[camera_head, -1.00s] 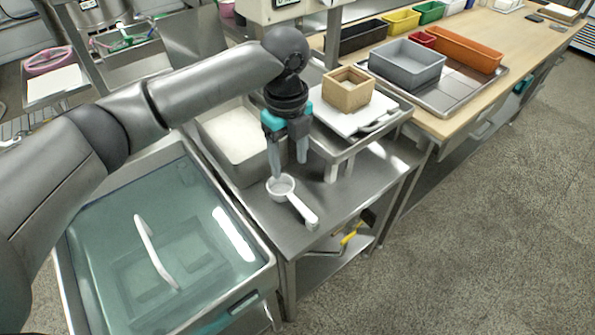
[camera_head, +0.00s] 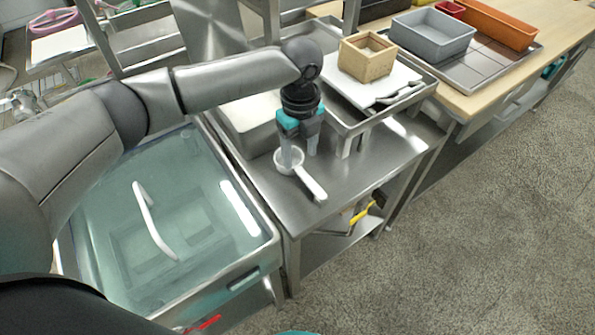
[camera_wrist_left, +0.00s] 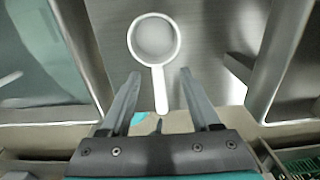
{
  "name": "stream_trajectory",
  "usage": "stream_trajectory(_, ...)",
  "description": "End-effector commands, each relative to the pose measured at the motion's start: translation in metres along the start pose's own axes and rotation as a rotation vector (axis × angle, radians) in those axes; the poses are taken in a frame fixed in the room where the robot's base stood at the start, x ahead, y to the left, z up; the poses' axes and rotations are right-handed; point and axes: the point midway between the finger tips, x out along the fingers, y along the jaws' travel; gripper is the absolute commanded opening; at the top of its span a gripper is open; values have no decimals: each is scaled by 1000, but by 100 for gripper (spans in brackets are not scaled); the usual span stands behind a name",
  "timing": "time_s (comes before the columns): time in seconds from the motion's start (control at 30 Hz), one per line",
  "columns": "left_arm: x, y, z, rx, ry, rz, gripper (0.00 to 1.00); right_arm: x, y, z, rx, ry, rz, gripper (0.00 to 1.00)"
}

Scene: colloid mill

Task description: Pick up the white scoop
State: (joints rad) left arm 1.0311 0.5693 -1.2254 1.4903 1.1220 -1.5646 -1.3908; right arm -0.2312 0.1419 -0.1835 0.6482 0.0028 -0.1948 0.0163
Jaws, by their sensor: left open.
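The white scoop (camera_head: 306,178) lies on the steel table (camera_head: 350,185), its round bowl toward the back left and its handle pointing to the front right. My left gripper (camera_head: 299,158) points down above the scoop, close to the bowl in the head view. In the left wrist view the scoop (camera_wrist_left: 154,42) shows with its bowl beyond the fingertips and its handle running between the two fingers. The left gripper (camera_wrist_left: 159,75) is open and holds nothing. How high the fingertips are above the handle is hard to tell. My right gripper does not show.
A deep steel container (camera_head: 250,122) stands behind the scoop. A raised rack with a white board (camera_head: 365,95) and a wooden box (camera_head: 367,57) is at the back right. A glass-topped basin (camera_head: 170,215) is at the left. The table front right of the scoop is clear.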

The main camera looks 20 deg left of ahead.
Motion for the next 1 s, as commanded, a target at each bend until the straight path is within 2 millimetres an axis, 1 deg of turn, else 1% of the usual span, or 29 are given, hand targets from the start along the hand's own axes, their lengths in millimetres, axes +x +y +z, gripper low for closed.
stream_trajectory(0.03,12,3,1,-2,0,3,63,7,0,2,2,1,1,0)
stream_trajectory(0.1,15,3,2,-1,0,3,63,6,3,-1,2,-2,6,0)
stream_trajectory(0.2,23,5,3,-1,0,3,63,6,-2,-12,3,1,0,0)
stream_trajectory(0.4,38,5,2,-1,0,2,63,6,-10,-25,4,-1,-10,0)
stream_trajectory(0.53,43,5,2,0,-1,2,63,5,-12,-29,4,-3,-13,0)
stream_trajectory(0.8,43,5,2,0,-1,1,63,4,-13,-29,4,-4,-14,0)
stream_trajectory(1.0,43,5,2,0,-1,1,41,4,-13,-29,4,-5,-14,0)
